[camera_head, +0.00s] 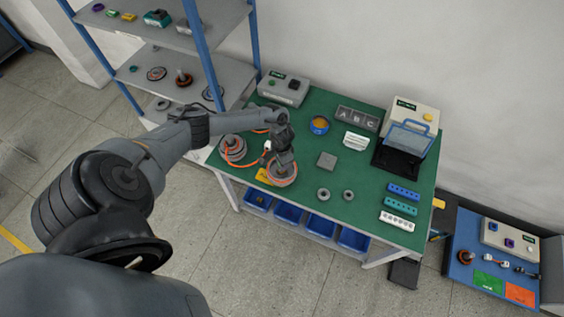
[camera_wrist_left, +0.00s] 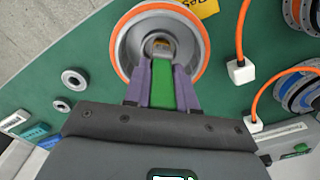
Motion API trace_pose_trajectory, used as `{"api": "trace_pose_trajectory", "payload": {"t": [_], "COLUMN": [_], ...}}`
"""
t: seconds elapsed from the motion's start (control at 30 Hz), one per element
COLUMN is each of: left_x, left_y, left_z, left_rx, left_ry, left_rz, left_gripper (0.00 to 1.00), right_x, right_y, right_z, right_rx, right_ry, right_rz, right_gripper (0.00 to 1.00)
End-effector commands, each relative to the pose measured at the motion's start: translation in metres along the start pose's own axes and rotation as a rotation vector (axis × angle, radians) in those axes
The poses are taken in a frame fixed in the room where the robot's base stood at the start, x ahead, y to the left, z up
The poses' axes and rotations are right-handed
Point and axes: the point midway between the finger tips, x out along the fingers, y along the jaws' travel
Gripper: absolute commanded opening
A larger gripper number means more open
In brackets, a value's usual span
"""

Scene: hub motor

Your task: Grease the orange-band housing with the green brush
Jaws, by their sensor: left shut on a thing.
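The orange-band housing (camera_head: 283,178) stands on the green table near its front edge. In the left wrist view the housing (camera_wrist_left: 203,55) is a grey round part with an orange rim and a central bore. My left gripper (camera_head: 283,158) is above it, pointing down. In the wrist view the purple fingers of my left gripper (camera_wrist_left: 162,68) are shut on the green brush (camera_wrist_left: 163,88). The brush's far end is over or in the bore; I cannot tell if it touches. My right gripper is not in view.
Another round part (camera_head: 232,148) stands left, with orange cables and white plugs (camera_wrist_left: 242,72) close by. Coloured racks (camera_head: 401,206) line the right edge; a machine (camera_head: 410,125) stands behind.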

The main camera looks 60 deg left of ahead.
Motion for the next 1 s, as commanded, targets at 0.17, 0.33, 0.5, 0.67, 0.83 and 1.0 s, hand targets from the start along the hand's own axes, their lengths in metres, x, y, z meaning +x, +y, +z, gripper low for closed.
{"api": "trace_pose_trajectory", "payload": {"t": [0.17, 0.33, 0.5, 0.67, 0.83, 1.0], "left_x": [-0.001, -0.002, -0.002, -0.001, -0.002, -0.002], "left_y": [0.0, 0.001, 0.001, 0.001, 0.002, 0.002], "left_z": [0.002, 0.002, 0.001, 0.002, 0.001, 0.001], "left_rx": [-0.076, -0.159, -0.248, -0.332, -0.429, -0.534], "left_ry": [-0.003, -0.004, -0.003, -0.004, -0.003, -0.003], "left_rz": [-0.001, 0.001, 0.001, 0.001, 0.002, 0.001], "left_gripper": [0.01, 0.01, 0.01, 0.01, 0.01, 0.01], "right_x": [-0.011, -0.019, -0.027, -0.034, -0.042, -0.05], "right_y": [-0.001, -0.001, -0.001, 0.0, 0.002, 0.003], "right_z": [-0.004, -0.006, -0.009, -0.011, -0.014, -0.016], "right_rx": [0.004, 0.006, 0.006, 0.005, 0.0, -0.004], "right_ry": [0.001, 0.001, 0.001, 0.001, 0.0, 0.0], "right_rz": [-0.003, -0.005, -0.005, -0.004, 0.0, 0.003], "right_gripper": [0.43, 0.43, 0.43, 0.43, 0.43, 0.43]}}
